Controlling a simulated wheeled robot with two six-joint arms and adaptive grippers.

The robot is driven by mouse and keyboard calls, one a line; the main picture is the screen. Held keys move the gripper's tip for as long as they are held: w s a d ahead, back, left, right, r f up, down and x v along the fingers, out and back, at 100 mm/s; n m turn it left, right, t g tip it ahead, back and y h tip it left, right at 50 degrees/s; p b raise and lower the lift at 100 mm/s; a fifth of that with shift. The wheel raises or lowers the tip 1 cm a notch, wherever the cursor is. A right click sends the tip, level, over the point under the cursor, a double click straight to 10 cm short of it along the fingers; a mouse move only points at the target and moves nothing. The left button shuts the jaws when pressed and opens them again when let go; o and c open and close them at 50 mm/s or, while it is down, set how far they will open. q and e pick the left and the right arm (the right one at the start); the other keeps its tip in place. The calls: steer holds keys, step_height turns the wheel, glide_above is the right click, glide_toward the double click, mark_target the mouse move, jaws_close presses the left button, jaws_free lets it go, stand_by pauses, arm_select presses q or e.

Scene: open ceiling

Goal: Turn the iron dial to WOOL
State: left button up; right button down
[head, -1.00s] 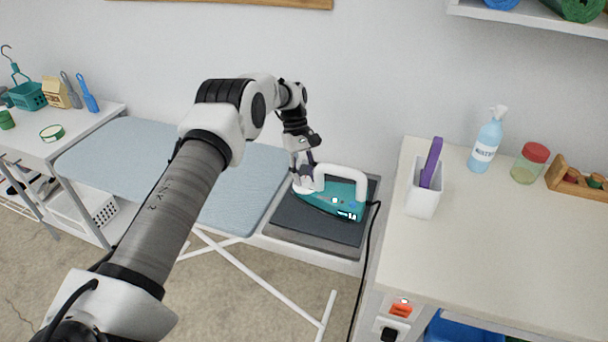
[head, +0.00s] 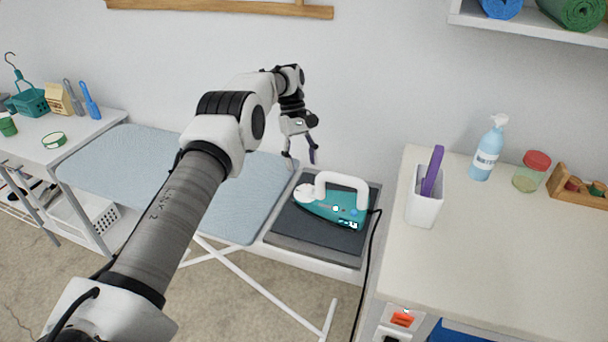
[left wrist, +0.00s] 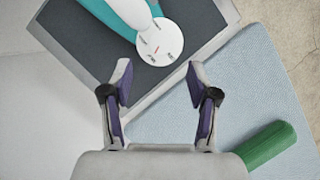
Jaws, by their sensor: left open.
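The teal iron (head: 325,209) with a white handle lies on a dark rest pad (head: 340,239) at the end of the ironing board. Its round white dial (head: 304,193) is at the left end, and also shows in the left wrist view (left wrist: 160,41). There the dial has a short red mark and small labels around it, too small to read surely. My left gripper (head: 301,160) is open and empty, above and behind the dial, apart from it. In the left wrist view its purple-padded fingers (left wrist: 158,75) spread below the dial. My right gripper is not in view.
The ironing board (head: 245,190) lies left of the iron. A black cord (head: 369,265) runs down beside the right counter (head: 470,250), which holds a white cup (head: 424,208) and a spray bottle (head: 487,150). A green rounded object (left wrist: 265,145) shows in the left wrist view.

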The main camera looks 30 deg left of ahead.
arm_select(q)
steer(key=shift+w+a+r, duration=0.1)
steer(key=shift+a+r, duration=0.05)
steer(key=shift+r, duration=0.15)
